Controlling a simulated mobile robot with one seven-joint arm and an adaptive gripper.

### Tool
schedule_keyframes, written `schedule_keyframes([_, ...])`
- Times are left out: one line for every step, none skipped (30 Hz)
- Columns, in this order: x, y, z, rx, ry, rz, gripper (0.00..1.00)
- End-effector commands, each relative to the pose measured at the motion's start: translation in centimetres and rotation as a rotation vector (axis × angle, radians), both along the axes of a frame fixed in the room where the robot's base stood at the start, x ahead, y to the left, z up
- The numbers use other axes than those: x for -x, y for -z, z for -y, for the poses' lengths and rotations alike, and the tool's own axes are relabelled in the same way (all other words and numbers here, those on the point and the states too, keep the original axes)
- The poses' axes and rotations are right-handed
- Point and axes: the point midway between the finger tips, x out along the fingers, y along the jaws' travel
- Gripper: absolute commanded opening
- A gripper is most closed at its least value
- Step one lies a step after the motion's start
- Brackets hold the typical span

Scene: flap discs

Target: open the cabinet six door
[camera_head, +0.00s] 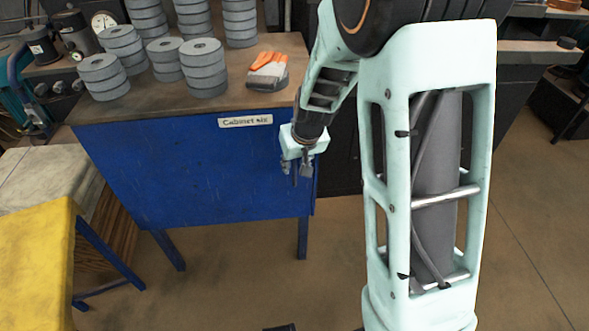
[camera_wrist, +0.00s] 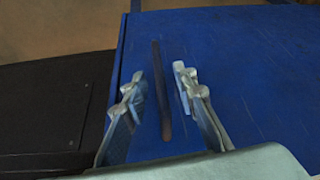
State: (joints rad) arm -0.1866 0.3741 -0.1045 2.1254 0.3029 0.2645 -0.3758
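The blue cabinet door (camera_head: 190,170) is below a worktop, under a white label (camera_head: 245,121) reading "Cabinet six". The door looks shut in the head view. My gripper (camera_head: 297,168) points down in front of the door's right side. In the wrist view the blue door panel (camera_wrist: 255,85) fills the right and middle. A dark narrow upright handle (camera_wrist: 161,90) shows on it near its edge. My gripper (camera_wrist: 160,82) is open, with one finger on each side of the handle. I cannot tell whether either finger touches it.
Stacks of grey discs (camera_head: 204,68) and orange-grey gloves (camera_head: 267,67) lie on the worktop (camera_head: 150,100). A yellow-topped table (camera_head: 35,260) stands at the left front. A dark unit (camera_wrist: 50,115) adjoins the door edge. Floor (camera_head: 225,275) in front of the cabinet is clear.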

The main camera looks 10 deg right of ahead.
Motion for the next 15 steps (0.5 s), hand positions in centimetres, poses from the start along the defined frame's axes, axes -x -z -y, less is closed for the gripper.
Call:
schedule_keyframes([-0.18, 0.70, -0.03, 0.000, 0.000, -0.001, 0.26])
schedule_keyframes([-0.30, 0.88, -0.05, 0.001, -0.001, -0.001, 0.26])
schedule_keyframes([-0.43, 1.07, -0.07, 0.000, -0.001, 0.000, 0.26])
schedule_keyframes([-0.49, 1.18, -0.08, 0.000, -0.001, 0.001, 0.26])
schedule_keyframes([-0.54, 1.27, -0.09, 0.000, -0.001, 0.001, 0.26])
schedule_keyframes([-0.58, 1.35, -0.10, 0.000, -0.001, 0.001, 0.26])
schedule_keyframes([-0.60, 1.37, -0.10, 0.000, -0.001, 0.001, 0.26])
schedule_keyframes([-0.62, 1.39, -0.11, 0.000, -0.001, 0.001, 0.26])
schedule_keyframes([-0.61, 1.38, -0.10, 0.000, -0.001, 0.001, 0.26])
schedule_keyframes([-0.61, 1.37, -0.10, 0.000, -0.001, 0.001, 0.26])
schedule_keyframes([-0.61, 1.36, -0.10, 0.000, -0.001, 0.001, 0.26])
schedule_keyframes([-0.60, 1.35, -0.10, 0.000, -0.001, 0.001, 0.26])
schedule_keyframes([-0.60, 1.35, -0.10, 0.000, -0.001, 0.001, 0.26])
schedule_keyframes([-0.59, 1.34, -0.10, 0.000, -0.001, 0.001, 0.26])
schedule_keyframes([-0.59, 1.34, -0.11, 0.000, -0.001, 0.001, 0.22])
